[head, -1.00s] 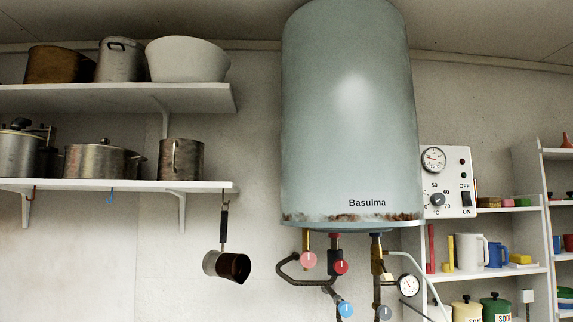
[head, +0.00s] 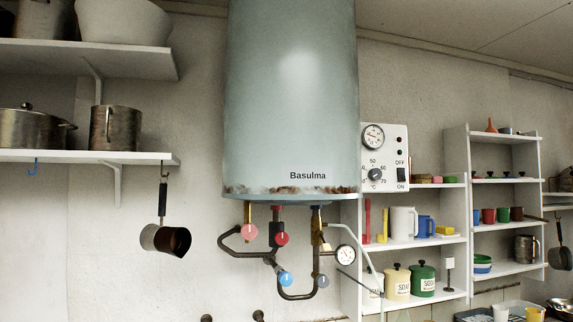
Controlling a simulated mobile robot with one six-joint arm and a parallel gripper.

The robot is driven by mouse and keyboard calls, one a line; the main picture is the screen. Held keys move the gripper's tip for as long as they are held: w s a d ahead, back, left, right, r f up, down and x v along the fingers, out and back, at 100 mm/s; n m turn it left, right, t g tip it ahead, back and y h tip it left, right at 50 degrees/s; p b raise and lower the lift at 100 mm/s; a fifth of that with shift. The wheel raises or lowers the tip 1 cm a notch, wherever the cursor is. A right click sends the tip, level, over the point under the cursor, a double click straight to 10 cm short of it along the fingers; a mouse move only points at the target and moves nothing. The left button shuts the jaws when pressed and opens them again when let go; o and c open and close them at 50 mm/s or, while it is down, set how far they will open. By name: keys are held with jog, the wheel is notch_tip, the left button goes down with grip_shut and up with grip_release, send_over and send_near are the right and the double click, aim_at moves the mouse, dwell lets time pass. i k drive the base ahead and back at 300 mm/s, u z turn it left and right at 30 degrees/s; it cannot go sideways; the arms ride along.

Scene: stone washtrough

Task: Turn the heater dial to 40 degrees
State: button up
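The heater dial (head: 375,174) is a small dark knob on the white control box (head: 398,150) at the right side of the heater. Numbers such as 50 and 70 are printed around it, with °C below. Its exact pointer setting is too small to read. The box also has a round gauge (head: 373,136) at upper left, small lamps at upper right and an OFF/ON switch (head: 402,175) at lower right. The pale blue Basulma heater (head: 292,95) hangs on the wall. My gripper is not in view.
Pipes with red valves (head: 281,239) and blue valves (head: 286,279) hang below the heater, with a pressure gauge (head: 345,255) beside them. Shelves with mugs and tins (head: 422,278) stand at right. A saucepan (head: 165,240) hangs at left below shelves of pots (head: 116,128).

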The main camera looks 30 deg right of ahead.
aim_at(375, 174)
jog(key=z, duration=1.65)
jog(key=k, duration=0.7)
jog(key=z, duration=1.1)
jog(key=k, duration=0.7)
jog(key=u, duration=0.05)
jog(key=i, duration=0.9)
jog(key=u, duration=0.85)
jog(key=i, duration=1.25)
jog(key=z, duration=0.2)
